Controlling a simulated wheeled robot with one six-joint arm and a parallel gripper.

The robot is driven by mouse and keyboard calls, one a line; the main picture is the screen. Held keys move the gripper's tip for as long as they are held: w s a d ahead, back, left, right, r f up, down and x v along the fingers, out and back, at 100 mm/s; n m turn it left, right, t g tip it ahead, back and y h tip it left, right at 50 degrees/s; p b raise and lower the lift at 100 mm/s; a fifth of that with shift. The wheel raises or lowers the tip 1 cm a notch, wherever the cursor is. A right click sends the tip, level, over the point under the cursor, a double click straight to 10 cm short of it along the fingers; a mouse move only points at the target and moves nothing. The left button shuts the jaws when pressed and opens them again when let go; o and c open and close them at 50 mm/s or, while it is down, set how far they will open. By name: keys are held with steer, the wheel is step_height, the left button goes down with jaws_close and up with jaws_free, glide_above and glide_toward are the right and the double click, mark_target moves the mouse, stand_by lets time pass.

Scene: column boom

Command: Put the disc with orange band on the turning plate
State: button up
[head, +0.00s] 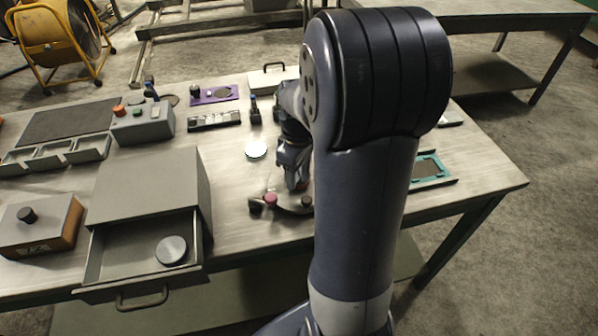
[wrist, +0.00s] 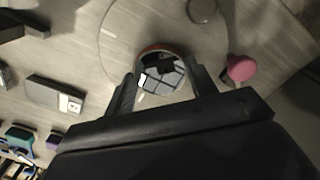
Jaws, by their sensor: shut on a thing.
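My gripper (wrist: 163,88) is shut on the disc with orange band (wrist: 163,74) in the wrist view. The disc has a mirror-like top, and a strip of its orange-red band shows at the far edge. Beyond and partly under it is a large round outline, apparently the turning plate (wrist: 145,22). I cannot tell whether the disc touches the plate. A grey round piece (wrist: 203,10) sits at the plate's far right. In the head view my gripper (head: 292,182) is low over the table, and the held disc is hard to make out there.
A pink knob (wrist: 241,68) stands right of the gripper; it also shows in the head view (head: 270,199). A pale disc (head: 256,150) lies farther back. An open drawer (head: 125,250) on the left holds a grey disc (head: 171,250). A teal frame (head: 430,168) lies right.

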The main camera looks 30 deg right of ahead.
mark_target(299, 176)
steer(key=shift+f, duration=0.25)
steer(key=shift+f, duration=0.2)
steer(key=o, duration=1.2)
steer(key=shift+o, duration=0.2)
step_height(299, 176, up, 12)
steer(key=shift+r+p, duration=0.2)
steer(key=shift+p, duration=0.15)
